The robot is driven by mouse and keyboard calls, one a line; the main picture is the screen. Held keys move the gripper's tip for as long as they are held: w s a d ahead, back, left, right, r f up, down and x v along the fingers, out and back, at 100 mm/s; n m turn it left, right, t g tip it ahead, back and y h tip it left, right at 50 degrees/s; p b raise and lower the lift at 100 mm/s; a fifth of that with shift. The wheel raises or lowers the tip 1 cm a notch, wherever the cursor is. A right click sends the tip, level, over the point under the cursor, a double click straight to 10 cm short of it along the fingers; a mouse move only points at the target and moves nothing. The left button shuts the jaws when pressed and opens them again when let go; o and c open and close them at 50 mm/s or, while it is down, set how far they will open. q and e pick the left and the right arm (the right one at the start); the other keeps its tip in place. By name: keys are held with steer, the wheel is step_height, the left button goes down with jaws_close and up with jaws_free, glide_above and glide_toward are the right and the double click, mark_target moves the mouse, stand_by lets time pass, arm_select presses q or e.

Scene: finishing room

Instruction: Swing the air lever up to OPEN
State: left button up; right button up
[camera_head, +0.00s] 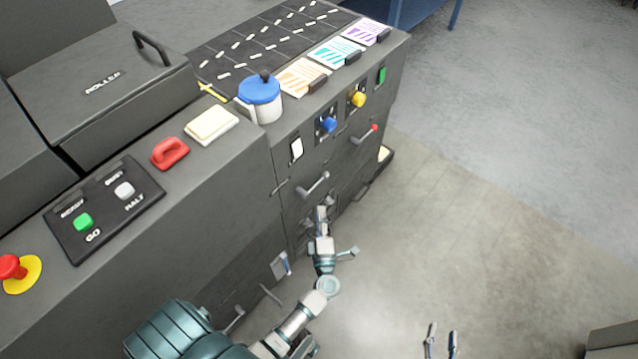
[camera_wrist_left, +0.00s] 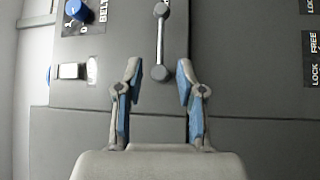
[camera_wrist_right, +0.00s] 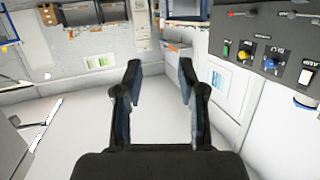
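A grey bar lever (camera_head: 313,186) with round ends sits on the cabinet's front face, below a white rocker switch (camera_head: 296,148). It lies roughly level along the face. I cannot read an AIR or OPEN label by it. In the left wrist view this lever (camera_wrist_left: 160,42) is just beyond and between my fingertips, apparently untouched. My left gripper (camera_head: 322,212) is open and empty, close to the cabinet front. It also shows in the left wrist view (camera_wrist_left: 157,75). My right gripper (camera_head: 441,332) is open and empty over the floor, away from the cabinet.
A red-tipped lever (camera_head: 374,128), a blue knob (camera_head: 327,124) and a yellow knob (camera_head: 358,99) are on the same face. LOCK and FREE labels (camera_wrist_left: 314,44) show nearby. A blue-lidded pot (camera_head: 260,98) stands on top.

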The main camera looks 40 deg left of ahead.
mark_target(318, 182)
arm_select(q)
steer(key=x, duration=0.7)
steer(key=b+x, duration=0.1)
steer(key=x, duration=0.2)
steer(key=shift+w+a+f, duration=0.2)
steer(key=shift+f, duration=0.05)
steer(key=shift+w+a+r, duration=0.15)
steer(key=shift+w+a, duration=0.15)
steer(key=shift+w, duration=0.05)
arm_select(e)
steer(key=r, duration=0.1)
steer(key=r+t, duration=0.1)
steer(key=w+a+r+t, duration=0.1)
steer(key=shift+y, duration=0.3)
steer(key=shift+w, duration=0.1)
arm_select(q)
jaws_close()
arm_select(e)
steer(key=shift+f, duration=0.1)
